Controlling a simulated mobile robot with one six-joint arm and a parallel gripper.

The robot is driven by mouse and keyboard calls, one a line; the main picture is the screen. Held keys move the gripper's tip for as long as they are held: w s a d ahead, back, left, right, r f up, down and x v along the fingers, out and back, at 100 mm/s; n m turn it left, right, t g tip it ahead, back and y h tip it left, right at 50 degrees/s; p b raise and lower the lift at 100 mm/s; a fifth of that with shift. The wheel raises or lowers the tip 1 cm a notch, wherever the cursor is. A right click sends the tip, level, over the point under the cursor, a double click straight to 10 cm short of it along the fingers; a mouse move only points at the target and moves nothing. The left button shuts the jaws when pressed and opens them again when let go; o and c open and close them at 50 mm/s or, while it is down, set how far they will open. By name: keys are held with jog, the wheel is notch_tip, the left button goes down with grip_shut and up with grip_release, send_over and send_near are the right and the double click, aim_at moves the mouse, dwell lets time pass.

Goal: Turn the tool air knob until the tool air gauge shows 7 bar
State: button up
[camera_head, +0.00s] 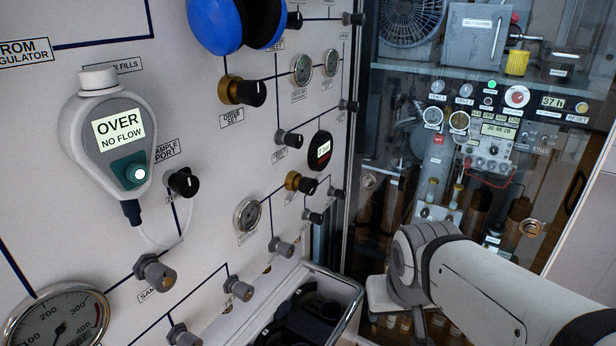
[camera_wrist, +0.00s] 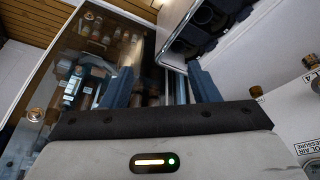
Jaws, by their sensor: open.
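A small brass knob with a black grip (camera_head: 300,182) sits on the white panel in the head view. Its label is too small to read, so I cannot tell for sure that it is the tool air knob. A dark round gauge with a lit display (camera_head: 320,150) is just above it; its figure is not clear. A dial gauge (camera_head: 247,215) is lower left; its needle is unreadable. In the wrist view a label reading "air pressure" (camera_wrist: 311,150) is at the right edge. My gripper (camera_wrist: 160,74) is open and empty, apart from the panel.
A grey open bin with dark contents (camera_head: 352,290) stands below the panel. A larger brass knob (camera_head: 243,90) is labelled drive set. A handheld meter (camera_head: 105,150) reads "over, no flow". A glass-fronted cabinet (camera_head: 400,200) stands behind my arm.

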jog(key=w+d+r+n+t+h+p, duration=0.1)
jog(key=w+d+r+t, duration=0.1)
jog(key=w, duration=0.4)
jog(key=w+d+r+t, duration=0.1)
jog(key=w+d+t, duration=0.15)
jog(key=w, duration=0.45)
jog(key=n+t+y+p, duration=0.35)
jog(key=n+y, duration=0.75)
jog(key=y, duration=0.5)
send_near(313, 189)
jog(key=w+a+g, duration=0.1)
jog(key=w+a, duration=0.1)
jog(key=x, duration=0.2)
jog(key=p+x, duration=0.1)
jog(key=x, duration=0.2)
jog(key=p+x, duration=0.1)
jog(key=x, duration=0.1)
jog(key=shift+w+a+r, duration=0.15)
jog(key=shift+a+r, duration=0.2)
jog(key=shift+r, duration=0.05)
jog(key=shift+c, duration=0.5)
